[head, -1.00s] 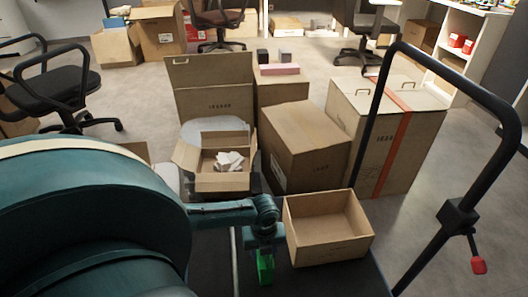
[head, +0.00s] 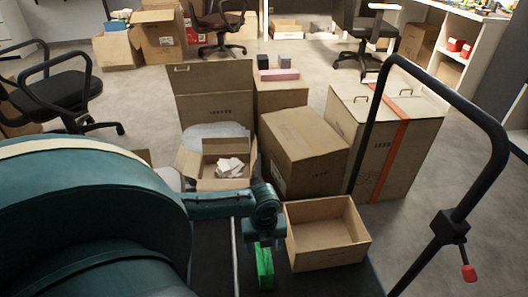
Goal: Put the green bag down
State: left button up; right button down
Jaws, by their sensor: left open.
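The green bag (head: 265,267) shows as a small bright green shape on the dark flat surface, left of the open empty carton. My left gripper (head: 263,243) is directly above it, pointing down. Its jaws are open, with the fingertips close to the top of the bag. Whether they touch it is too small to tell. My right gripper is not in view.
An open empty carton (head: 327,234) stands right beside my left gripper. An open carton with white paper (head: 218,165) and a closed carton (head: 303,150) stand behind. A black cart handle (head: 484,113) rises at the right. The dark platform (head: 330,283) has bare room in front.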

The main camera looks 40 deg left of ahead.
pick_arm(q)
notch_tip(320, 180, up, 5)
jog(key=shift+p, duration=0.75)
